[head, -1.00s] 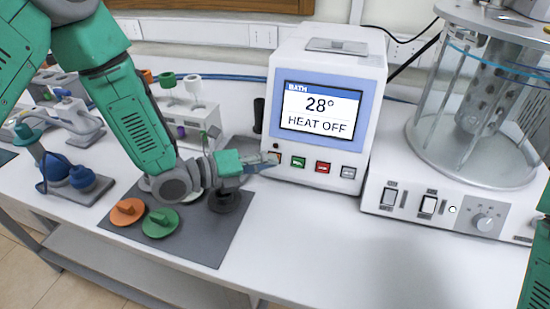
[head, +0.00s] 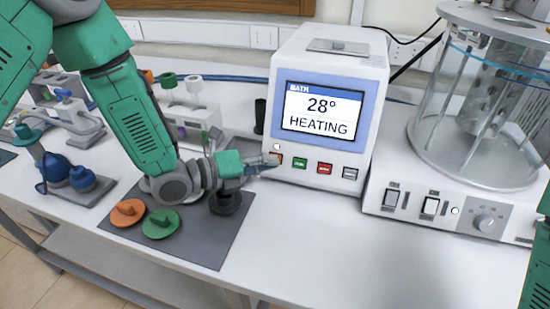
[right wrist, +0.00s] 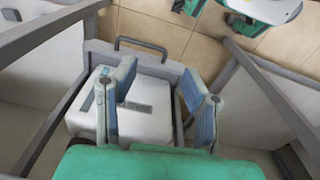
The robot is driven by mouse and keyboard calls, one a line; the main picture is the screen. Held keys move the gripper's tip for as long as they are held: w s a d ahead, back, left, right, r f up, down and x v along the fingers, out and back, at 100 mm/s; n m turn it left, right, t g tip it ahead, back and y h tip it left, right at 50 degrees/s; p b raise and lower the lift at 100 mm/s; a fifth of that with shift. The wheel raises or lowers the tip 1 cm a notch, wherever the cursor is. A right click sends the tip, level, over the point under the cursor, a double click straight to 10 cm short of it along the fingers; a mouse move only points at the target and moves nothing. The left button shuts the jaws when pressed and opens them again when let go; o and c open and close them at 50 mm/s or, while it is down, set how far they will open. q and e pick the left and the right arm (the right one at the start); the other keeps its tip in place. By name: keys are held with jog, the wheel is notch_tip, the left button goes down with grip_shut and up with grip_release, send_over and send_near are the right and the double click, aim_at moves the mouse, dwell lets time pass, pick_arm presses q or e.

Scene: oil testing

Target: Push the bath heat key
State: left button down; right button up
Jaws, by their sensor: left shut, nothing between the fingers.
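The white control unit (head: 375,100) stands on the bench, and its screen (head: 320,112) reads BATH, 28°, HEATING. Below the screen is a row of keys: an orange-brown one (head: 276,158) at the left, then a green key (head: 299,163), a red key (head: 324,168) and a grey key (head: 349,173). A small lamp (head: 277,147) above the leftmost key is lit. My left gripper (head: 272,160) is shut and empty, its tip at the leftmost key and partly covering it. My right gripper (right wrist: 155,82) is open and empty in the right wrist view.
The glass bath (head: 480,110) stands at the right on a base (head: 460,232) with switches, a knob and a lit green lamp. A dark mat (head: 215,245) with orange and green caps lies under my left arm. The front bench (head: 330,240) is clear. A white case (right wrist: 150,108) shows below my right gripper.

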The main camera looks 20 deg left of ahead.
pick_arm(q)
jog(key=shift+s+d+r, duration=0.2)
jog(key=shift+s+r, duration=0.05)
jog(key=shift+s, duration=0.2)
jog(key=shift+s+a+r+p, duration=0.1)
jog(key=shift+s+r+p, duration=0.15)
jog(key=shift+s, duration=0.5)
jog(key=shift+s+d+r+p, duration=0.1)
jog(key=shift+s+r, duration=0.25)
jog(key=shift+s, duration=0.45)
jog(key=shift+s+a+r+p, duration=0.1)
jog(key=shift+s+r+p, duration=0.15)
jog(key=shift+s, duration=0.5)
